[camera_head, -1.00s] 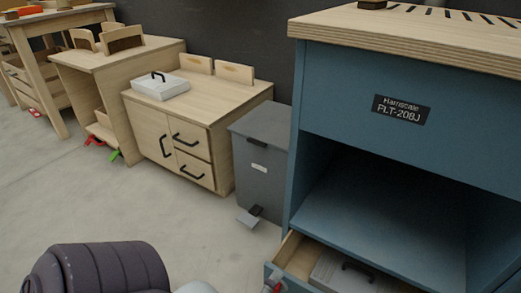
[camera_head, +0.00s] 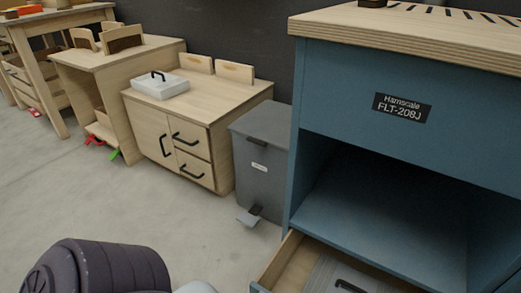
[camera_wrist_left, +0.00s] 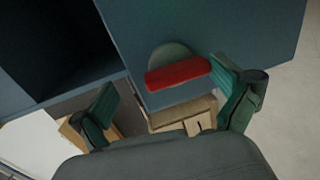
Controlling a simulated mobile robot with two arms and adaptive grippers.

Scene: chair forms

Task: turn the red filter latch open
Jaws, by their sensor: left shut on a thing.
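The red filter latch (camera_wrist_left: 180,74) is a red bar on a rounded grey-green base, on a blue panel in the left wrist view. My left gripper (camera_wrist_left: 166,84) has its two green fingers on either side of the bar. It is shut on the latch, though the fingers look well apart and the contact is not clear. The head view shows neither the latch nor the gripper. The blue cabinet (camera_head: 400,155), labelled Harnscale FLT-208J, fills the right of that view. My right gripper is not in view.
A drawer (camera_head: 276,262) is open low on the cabinet, with a grey handled case (camera_head: 330,274) inside. A grey bin (camera_head: 265,180) stands close on its left. Wooden cabinets (camera_head: 150,130) line the wall.

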